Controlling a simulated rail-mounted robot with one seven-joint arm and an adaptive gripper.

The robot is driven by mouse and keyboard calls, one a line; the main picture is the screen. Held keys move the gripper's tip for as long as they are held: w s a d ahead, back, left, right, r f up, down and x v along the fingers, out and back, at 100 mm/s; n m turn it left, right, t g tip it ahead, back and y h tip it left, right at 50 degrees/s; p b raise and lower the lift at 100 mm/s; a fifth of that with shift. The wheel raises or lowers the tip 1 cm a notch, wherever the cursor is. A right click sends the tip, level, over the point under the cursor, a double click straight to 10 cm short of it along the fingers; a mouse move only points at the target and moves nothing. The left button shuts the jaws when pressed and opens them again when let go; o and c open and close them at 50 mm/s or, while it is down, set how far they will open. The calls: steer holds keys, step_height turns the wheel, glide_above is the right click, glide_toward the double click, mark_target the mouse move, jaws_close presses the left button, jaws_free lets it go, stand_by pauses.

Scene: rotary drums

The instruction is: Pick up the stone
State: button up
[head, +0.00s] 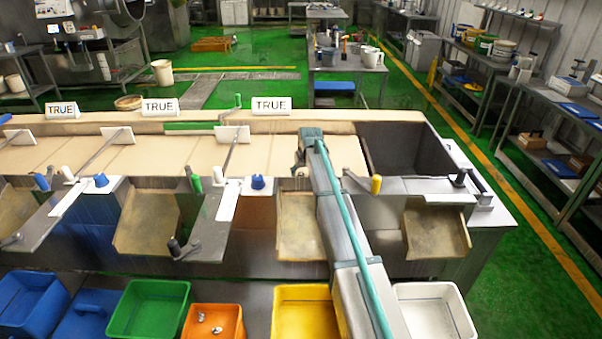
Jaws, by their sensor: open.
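My arm reaches from the bottom of the head view over the tan conveyor belt (245,154). My gripper (300,166) is at the arm's far end, low over the right part of the belt; it is small, partly hidden by the arm, and open. No stone can be made out clearly on the belt; the spot under and behind my gripper is hidden. Small shiny pieces (202,317) lie in the orange bin (232,311) at the front; I cannot tell whether they are stones.
White deflector plates on rods cross the belt, one (232,133) left of my gripper. A dark open hopper (403,148) is to the right. Metal chutes (437,236) slope toward coloured bins, including green (150,309), yellow (302,293) and white (434,291). Signs reading TRUE (271,106) stand behind.

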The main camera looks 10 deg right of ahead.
steer(key=shift+w+f, duration=0.1)
steer(key=shift+f, duration=0.15)
jaws_close()
steer(key=shift+r, duration=0.15)
